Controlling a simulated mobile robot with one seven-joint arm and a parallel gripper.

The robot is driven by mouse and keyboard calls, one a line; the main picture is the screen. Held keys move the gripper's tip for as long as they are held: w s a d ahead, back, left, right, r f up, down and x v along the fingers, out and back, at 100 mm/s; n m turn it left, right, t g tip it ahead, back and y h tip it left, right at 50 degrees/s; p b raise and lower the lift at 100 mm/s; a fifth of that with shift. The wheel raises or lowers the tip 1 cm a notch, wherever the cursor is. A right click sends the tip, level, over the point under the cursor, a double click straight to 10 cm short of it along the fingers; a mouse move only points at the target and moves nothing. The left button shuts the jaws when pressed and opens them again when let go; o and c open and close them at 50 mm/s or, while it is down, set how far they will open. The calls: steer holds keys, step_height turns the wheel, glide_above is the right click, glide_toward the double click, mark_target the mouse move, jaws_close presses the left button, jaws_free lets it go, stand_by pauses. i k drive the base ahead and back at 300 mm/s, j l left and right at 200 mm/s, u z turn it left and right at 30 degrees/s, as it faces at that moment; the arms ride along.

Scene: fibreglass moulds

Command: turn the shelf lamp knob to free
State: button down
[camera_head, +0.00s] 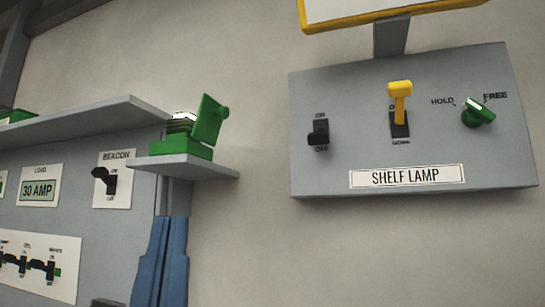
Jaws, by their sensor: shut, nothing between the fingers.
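The shelf lamp panel (345,150) is a grey box on the wall at the right, labelled SHELF LAMP. Its green knob (479,113) is at the panel's right side. The word HOLD is up and left of the knob, and FREE is up and right. A pale mark shows on the knob's upper edge; I cannot tell for sure which word it points to. Nothing touches the knob. My gripper is not in this view.
The panel also has a yellow lever (400,97) and a black switch (319,133). A yellow-framed board (390,18) stands above on a post. At left are a small shelf (205,171) with a green hinged device (208,120), the BEACON switch (105,180) and blue hanging strips (160,265).

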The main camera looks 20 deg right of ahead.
mark_target(473, 115)
steer(key=z, duration=1.35)
